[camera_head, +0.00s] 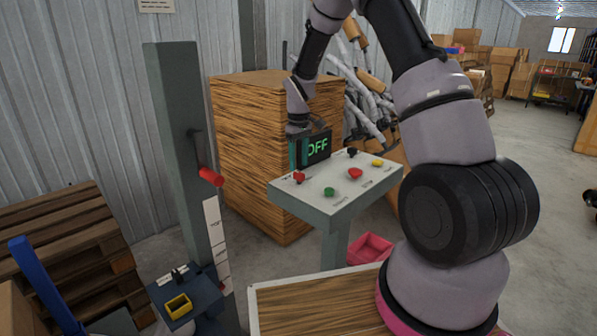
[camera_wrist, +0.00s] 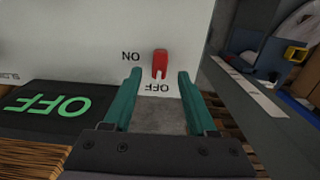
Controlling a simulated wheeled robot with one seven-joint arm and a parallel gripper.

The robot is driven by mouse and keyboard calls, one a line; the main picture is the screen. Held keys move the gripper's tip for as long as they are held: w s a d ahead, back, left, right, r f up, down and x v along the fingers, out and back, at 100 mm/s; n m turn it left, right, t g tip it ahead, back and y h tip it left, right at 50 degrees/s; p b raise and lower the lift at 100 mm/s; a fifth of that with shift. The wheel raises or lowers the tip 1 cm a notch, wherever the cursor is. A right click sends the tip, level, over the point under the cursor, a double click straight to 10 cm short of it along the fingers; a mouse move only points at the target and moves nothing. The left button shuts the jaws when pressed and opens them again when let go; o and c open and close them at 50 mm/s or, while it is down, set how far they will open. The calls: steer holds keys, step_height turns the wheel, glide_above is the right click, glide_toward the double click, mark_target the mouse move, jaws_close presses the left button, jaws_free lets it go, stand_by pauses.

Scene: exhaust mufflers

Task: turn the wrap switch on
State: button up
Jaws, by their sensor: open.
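The wrap switch is a small red lever (camera_wrist: 160,64) on the pale top of the control stand, with an ON label to its left and an OFF label just below it in the wrist view. It also shows near the panel's left corner in the head view (camera_head: 299,178). A black display (camera_head: 319,147) beside it reads OFF in green; it shows upside down at left in the wrist view (camera_wrist: 48,107). My gripper (camera_wrist: 159,73) is open and points down at the panel. Its two teal fingertips lie either side of the red lever, with gaps visible; their exact height above the panel is unclear.
The panel (camera_head: 312,190) also bears a red button (camera_head: 355,173), a green button (camera_head: 329,191), a yellow button (camera_head: 377,163) and a black knob (camera_head: 352,152). A large wooden crate (camera_head: 262,155) stands behind. A grey column (camera_head: 178,150) with a red handle stands at left.

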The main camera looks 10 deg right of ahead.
mark_target(299, 172)
steer(key=shift+f, duration=1.9)
jaws_close()
